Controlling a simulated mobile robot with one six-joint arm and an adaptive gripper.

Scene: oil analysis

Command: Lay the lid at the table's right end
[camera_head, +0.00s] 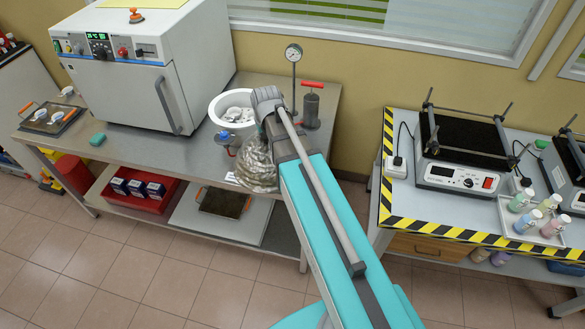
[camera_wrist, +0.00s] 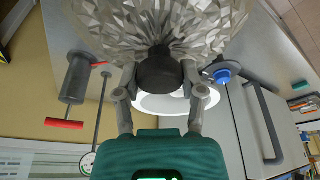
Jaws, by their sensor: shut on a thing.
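The lid is a clear faceted glass dome (camera_head: 257,165) with a black knob (camera_wrist: 160,72). In the head view it hangs over the right part of the steel table (camera_head: 185,150), near the front edge, partly hidden by my arm. In the wrist view its glass (camera_wrist: 110,25) fills the top middle. My gripper (camera_wrist: 160,80) is shut on the knob, one finger on each side. In the head view my fingers are hidden behind my arm. I cannot tell whether the lid touches the table.
A white bowl (camera_head: 217,106) with white pieces stands behind the lid. A hand pump with a red handle (camera_head: 311,105) and a gauge (camera_head: 293,54) stand at the table's right end. A white oven (camera_head: 150,65) stands left.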

